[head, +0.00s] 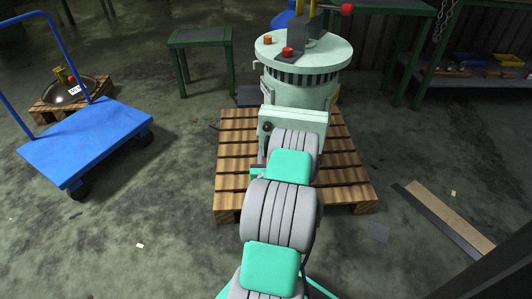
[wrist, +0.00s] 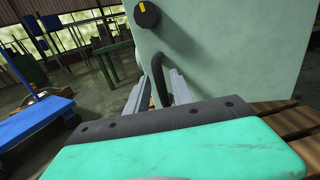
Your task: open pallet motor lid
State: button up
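The pale green motor (head: 300,88) stands upright on a wooden pallet (head: 232,150). On its near side is a box with a flat lid (head: 292,118), which shows close up in the wrist view (wrist: 225,50). The lid looks closed. It bears a black knob with a yellow mark (wrist: 147,14) and a curved black handle (wrist: 163,62). My gripper (wrist: 163,88) is at the handle, with one silver finger on each side of it. I cannot tell whether the fingers touch it. In the head view my arm hides the gripper and the handle.
A blue cart (head: 88,140) stands at left, with a small pallet (head: 50,108) behind it. Planks (head: 450,215) lie on the floor at right. The floor between cart and pallet is clear.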

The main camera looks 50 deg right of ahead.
grip_shut()
dwell(1.1)
